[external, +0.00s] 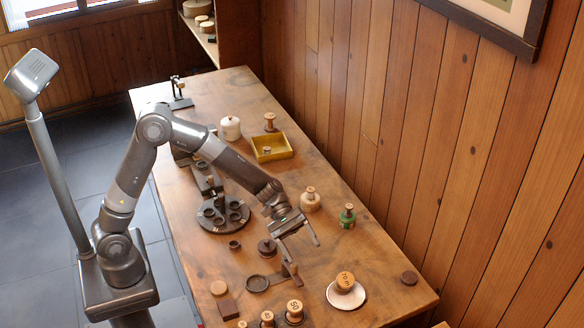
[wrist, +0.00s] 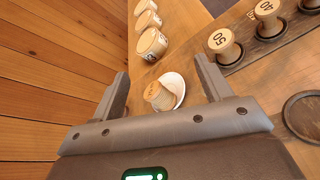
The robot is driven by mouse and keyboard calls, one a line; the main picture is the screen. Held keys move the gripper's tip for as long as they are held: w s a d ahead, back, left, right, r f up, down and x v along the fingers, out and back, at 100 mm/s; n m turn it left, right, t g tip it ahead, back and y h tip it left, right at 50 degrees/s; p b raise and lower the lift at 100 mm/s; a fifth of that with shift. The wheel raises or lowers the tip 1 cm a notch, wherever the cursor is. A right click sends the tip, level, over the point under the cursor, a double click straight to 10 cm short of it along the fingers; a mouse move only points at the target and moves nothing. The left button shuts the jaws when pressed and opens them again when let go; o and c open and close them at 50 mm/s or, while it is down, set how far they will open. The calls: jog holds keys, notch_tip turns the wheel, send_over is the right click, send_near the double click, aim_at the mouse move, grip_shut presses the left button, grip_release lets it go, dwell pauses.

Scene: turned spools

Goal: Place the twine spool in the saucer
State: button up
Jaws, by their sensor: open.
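A tan spool with dark lettering on its top (external: 345,280) looks like the twine spool, though I cannot read the lettering fully. It sits in the white saucer (external: 347,304) near the table's front right. In the wrist view the spool (wrist: 158,96) leans toward the bottom of the picture and covers part of the saucer (wrist: 174,82). My gripper (external: 303,255) is open and empty, above the table and back left of the saucer. In the wrist view the spool shows between the two fingers of my gripper (wrist: 161,70), apart from both.
Numbered spools (external: 294,310) stand along the front edge. A cream spool (external: 310,199) and a green spool (external: 347,216) stand behind the saucer. A dark round holder (external: 224,214) and a yellow tray (external: 271,148) lie farther back. The wooden wall borders the right side.

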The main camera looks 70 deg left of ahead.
jog(key=s+a+r+m+t+y, duration=0.1)
jog(key=s+a+m+y, duration=0.3)
jog(key=s+a, duration=0.5)
jog(key=s+a+r+m+t+y, duration=0.1)
jog(key=s+a+r+m+y, duration=0.3)
jog(key=s+a, duration=0.5)
jog(key=s+a+r+m+t+y, duration=0.2)
jog(key=s+a+m+y, duration=0.2)
jog(key=s+a, duration=0.5)
jog(key=a+y, duration=0.2)
jog(key=shift+s+a+r+m, duration=0.3)
jog(key=shift+s+r+m, duration=0.1)
jog(key=shift+o, duration=0.6)
jog(key=shift+s+a, duration=0.25)
jog(key=shift+a, duration=0.2)
jog(key=shift+r, duration=0.1)
